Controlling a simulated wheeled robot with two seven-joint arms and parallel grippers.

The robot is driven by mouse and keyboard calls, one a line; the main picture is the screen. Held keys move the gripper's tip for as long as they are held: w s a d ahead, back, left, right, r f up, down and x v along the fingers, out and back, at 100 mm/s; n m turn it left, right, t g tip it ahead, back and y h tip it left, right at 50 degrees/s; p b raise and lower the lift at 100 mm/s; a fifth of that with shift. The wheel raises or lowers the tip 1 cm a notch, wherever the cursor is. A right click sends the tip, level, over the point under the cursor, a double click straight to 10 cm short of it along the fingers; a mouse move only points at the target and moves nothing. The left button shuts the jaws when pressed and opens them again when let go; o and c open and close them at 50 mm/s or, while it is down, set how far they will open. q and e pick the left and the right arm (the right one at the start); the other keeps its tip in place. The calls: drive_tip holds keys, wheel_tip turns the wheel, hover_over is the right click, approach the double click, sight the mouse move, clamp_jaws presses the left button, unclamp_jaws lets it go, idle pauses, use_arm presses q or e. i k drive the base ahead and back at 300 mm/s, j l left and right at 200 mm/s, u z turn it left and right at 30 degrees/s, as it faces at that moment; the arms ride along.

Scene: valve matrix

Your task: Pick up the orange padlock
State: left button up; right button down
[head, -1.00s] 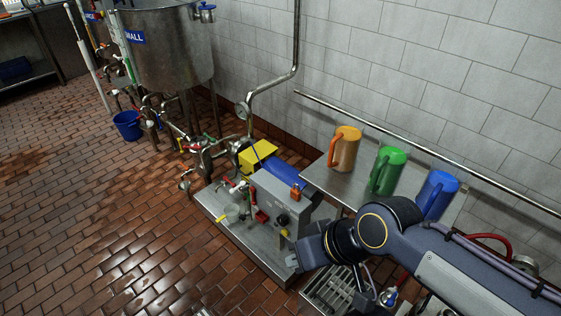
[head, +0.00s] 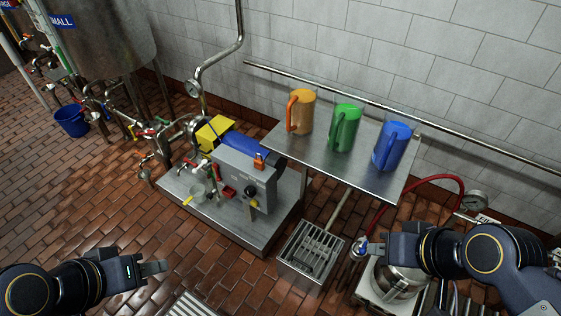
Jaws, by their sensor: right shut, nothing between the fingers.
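The small orange padlock (head: 259,161) sits upright on the top edge of the grey control box (head: 247,182) of the pump skid. No gripper touches it. My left gripper (head: 162,267) is at the lower left over the brick floor, well apart from the padlock; its finger gap cannot be made out. My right gripper (head: 368,246) is at the lower right, in front of the steel table, shut and empty. It is also well apart from the padlock.
Orange (head: 301,112), green (head: 344,128) and blue (head: 391,147) jugs stand on a steel table (head: 365,180) right of the box. A blue motor (head: 243,147) is behind the padlock. Valves and pipes crowd the box's left.

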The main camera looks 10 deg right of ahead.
sight(258, 164)
drive_tip(key=i+j+z, duration=0.1)
drive_tip(key=i+j, duration=0.15)
drive_tip(key=i+j+z, duration=0.1)
drive_tip(key=i+j, duration=0.15)
drive_tip(key=j, duration=0.15)
drive_tip(key=i+j+z, duration=0.1)
drive_tip(key=j, duration=0.25)
drive_tip(key=i+j+z, duration=0.1)
drive_tip(key=i+j, duration=0.2)
drive_tip(key=i+j+z, duration=0.1)
drive_tip(key=j, duration=0.35)
drive_tip(key=i+j+z, duration=0.1)
drive_tip(key=i+j, duration=0.2)
drive_tip(key=i+j+z, duration=0.1)
drive_tip(key=j, duration=0.4)
